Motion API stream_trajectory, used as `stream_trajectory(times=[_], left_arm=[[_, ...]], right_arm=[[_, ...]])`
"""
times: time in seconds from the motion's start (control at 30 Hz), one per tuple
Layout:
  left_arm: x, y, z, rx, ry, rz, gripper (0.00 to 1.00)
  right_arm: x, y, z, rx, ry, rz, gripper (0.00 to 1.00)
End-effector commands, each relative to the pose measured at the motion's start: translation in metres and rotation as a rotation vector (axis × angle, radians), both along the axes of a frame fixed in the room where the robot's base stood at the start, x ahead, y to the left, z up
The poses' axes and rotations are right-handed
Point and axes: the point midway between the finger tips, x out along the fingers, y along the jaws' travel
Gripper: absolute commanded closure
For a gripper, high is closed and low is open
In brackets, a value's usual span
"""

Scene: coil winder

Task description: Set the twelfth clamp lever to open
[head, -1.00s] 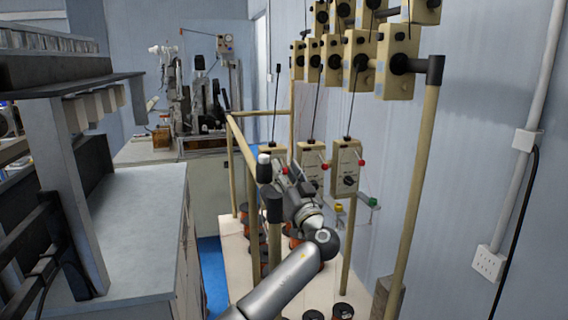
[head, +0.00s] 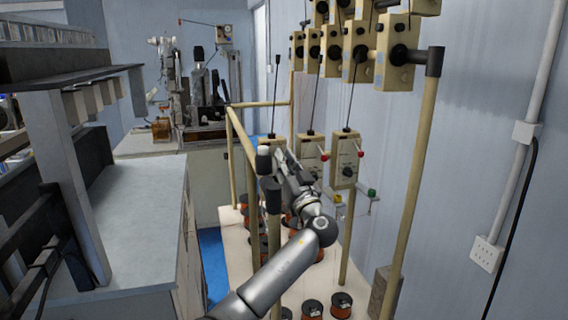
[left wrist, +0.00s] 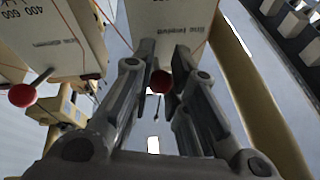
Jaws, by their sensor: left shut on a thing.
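Cream tension boxes (head: 346,160) with red-knobbed clamp levers stand in a row on the wooden frame. In the left wrist view, a red lever knob (left wrist: 161,82) lies between the fingers of my left gripper (left wrist: 163,75), below a cream box (left wrist: 172,16); the gripper is shut on this lever. A neighbouring lever's red knob (left wrist: 22,95) is free at the left. No lever number is readable.
More cream boxes with black knobs (head: 400,55) hang higher at the right. Wooden posts (head: 412,180) stand close around the arm. Copper-coloured spools (head: 341,305) stand on the pale board below. A grey-topped bench (head: 130,235) is on the left.

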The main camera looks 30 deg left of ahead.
Motion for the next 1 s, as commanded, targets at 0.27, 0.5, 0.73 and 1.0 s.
stream_trajectory(times=[0.27, 0.5, 0.73, 1.0], left_arm=[[-0.002, -0.003, 0.006, -0.098, 0.073, -0.004, 1.00], [-0.002, -0.005, 0.020, -0.252, 0.203, -0.006, 1.00], [-0.001, -0.004, 0.031, -0.408, 0.340, -0.006, 1.00], [0.000, -0.002, 0.041, -0.552, 0.469, -0.004, 1.00]], right_arm=[[0.000, 0.000, -0.005, 0.000, -0.001, 0.000, 0.60], [0.001, 0.002, -0.001, 0.002, -0.002, -0.001, 0.60], [0.001, 0.004, 0.005, 0.006, -0.002, -0.001, 0.60], [0.001, 0.005, 0.008, 0.006, -0.003, 0.001, 0.60]])
